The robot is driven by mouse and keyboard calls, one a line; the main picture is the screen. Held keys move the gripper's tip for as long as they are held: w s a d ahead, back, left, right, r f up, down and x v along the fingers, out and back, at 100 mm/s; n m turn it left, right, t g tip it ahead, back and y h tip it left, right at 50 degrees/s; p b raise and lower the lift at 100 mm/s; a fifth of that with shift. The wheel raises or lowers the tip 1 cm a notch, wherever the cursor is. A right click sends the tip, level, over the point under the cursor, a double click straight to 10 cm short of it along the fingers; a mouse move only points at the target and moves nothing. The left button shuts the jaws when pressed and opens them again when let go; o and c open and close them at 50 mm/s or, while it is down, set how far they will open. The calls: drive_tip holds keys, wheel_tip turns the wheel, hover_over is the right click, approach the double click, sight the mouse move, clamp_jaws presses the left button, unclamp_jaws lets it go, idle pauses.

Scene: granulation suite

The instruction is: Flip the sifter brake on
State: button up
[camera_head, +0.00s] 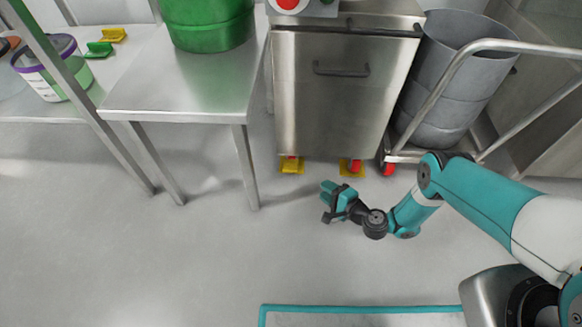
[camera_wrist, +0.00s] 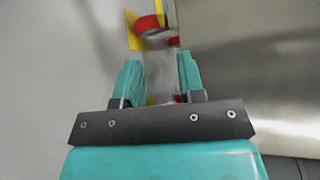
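The stainless cabinet (camera_head: 335,95), which appears to be the sifter, stands at the upper middle of the head view. Two casters show at its foot, with a red part (camera_head: 356,166) over a yellow plate (camera_head: 345,172) at the right and another yellow plate (camera_head: 291,167) at the left. My gripper (camera_head: 331,201) is low over the floor in front of the right caster, apart from it. In the wrist view my gripper (camera_wrist: 159,70) is open and empty. A red pedal (camera_wrist: 150,23) beside a yellow plate (camera_wrist: 131,32) lies beyond the fingertips. The pedal's exact position is unclear.
The floor in front is clear.

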sight(291, 166)
drive_tip(key=b+x, duration=1)
drive_tip(key=x, duration=0.5)
drive_tip(key=shift+w+a+f, duration=0.15)
drive_tip(key=shift+a+f, duration=0.05)
drive_tip(key=shift+f, duration=0.05)
drive_tip(key=shift+b+x, duration=0.5)
drive_tip(key=shift+x, duration=0.3)
drive_tip(key=shift+r, duration=0.25)
clamp_jaws()
